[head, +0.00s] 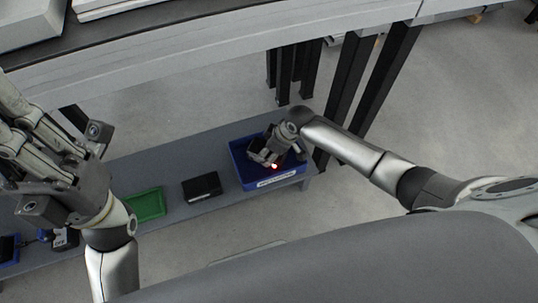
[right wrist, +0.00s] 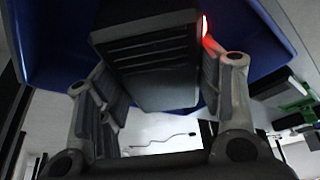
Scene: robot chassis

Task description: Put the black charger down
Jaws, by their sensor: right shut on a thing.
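The black charger (right wrist: 155,55) is a ribbed dark block between the two fingers of my right gripper (right wrist: 160,90), which is shut on it. A red light glows at its edge. In the head view my right gripper (head: 264,158) is over and partly within the blue bin (head: 240,178), and the charger is mostly hidden there. The blue bin (right wrist: 55,55) also shows behind the charger in the right wrist view. Whether the charger touches the bin floor cannot be told. My left gripper (head: 25,125) is raised at the left, its fingertips cut off by the frame edge.
The bin stands on a low grey shelf (head: 175,155). A black box (head: 201,187) and a green tray (head: 147,204) lie left of it. Dark table legs (head: 345,95) rise behind and right. The large bench (head: 215,55) overhangs the back.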

